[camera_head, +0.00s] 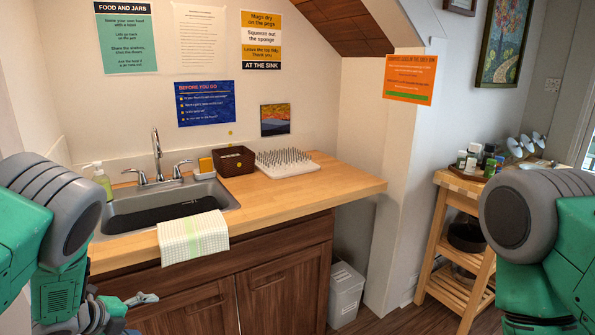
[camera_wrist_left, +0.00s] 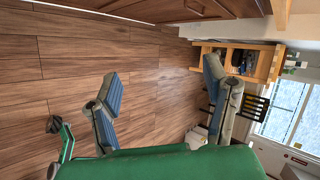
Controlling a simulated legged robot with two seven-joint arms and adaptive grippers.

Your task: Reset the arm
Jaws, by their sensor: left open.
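My left arm, green with a grey joint cover, comes in at the left of the head view. My left gripper (camera_head: 128,303) hangs low there, in front of the wooden cabinet doors (camera_head: 205,310) and below the counter. It also shows in the left wrist view (camera_wrist_left: 163,78), where its two fingers with blue pads stand wide apart with nothing between them. My right arm (camera_head: 535,235) is at the right edge of the head view, and its gripper is out of the picture.
A wooden counter (camera_head: 330,183) holds a sink (camera_head: 165,205), a draped towel (camera_head: 193,238), a dark box (camera_head: 233,161) and a white peg rack (camera_head: 290,165). A grey bin (camera_head: 345,295) stands beside the cabinet. A wooden cart (camera_head: 440,235) is at right. Bare wood floor (camera_wrist_left: 70,60) fills much of the wrist view.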

